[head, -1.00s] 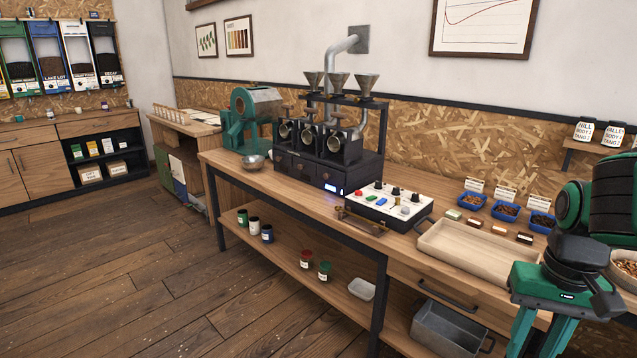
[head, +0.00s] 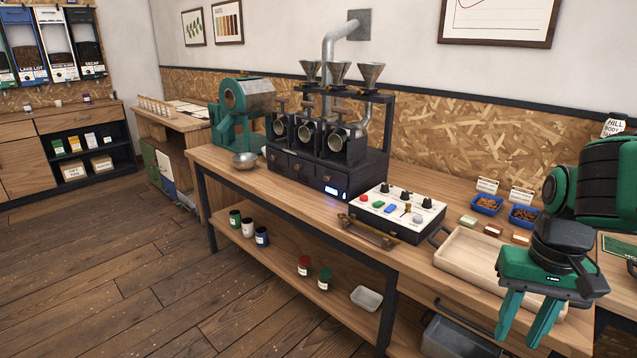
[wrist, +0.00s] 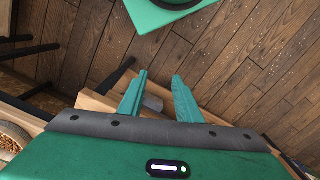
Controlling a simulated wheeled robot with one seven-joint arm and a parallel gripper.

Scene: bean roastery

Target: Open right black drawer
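The black three-barrel roaster (head: 372,150) stands on the long wooden bench, with a row of small black drawers along its base. The right black drawer (head: 327,181) is at the right end of that row, above a lit blue display, and looks closed. My gripper (head: 523,330) is at the lower right in the head view, well to the right of the drawers and in front of the wooden tray. Its two green fingers are apart and empty. In the wrist view my gripper (wrist: 158,92) is also open, over the bench edge and floor; the drawer is not visible there.
A white control panel (head: 400,208) and a brass-coloured bar (head: 368,231) sit right of the roaster. A wooden tray (head: 470,262) and blue bean bins (head: 487,204) lie farther right. The floor before the bench is clear.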

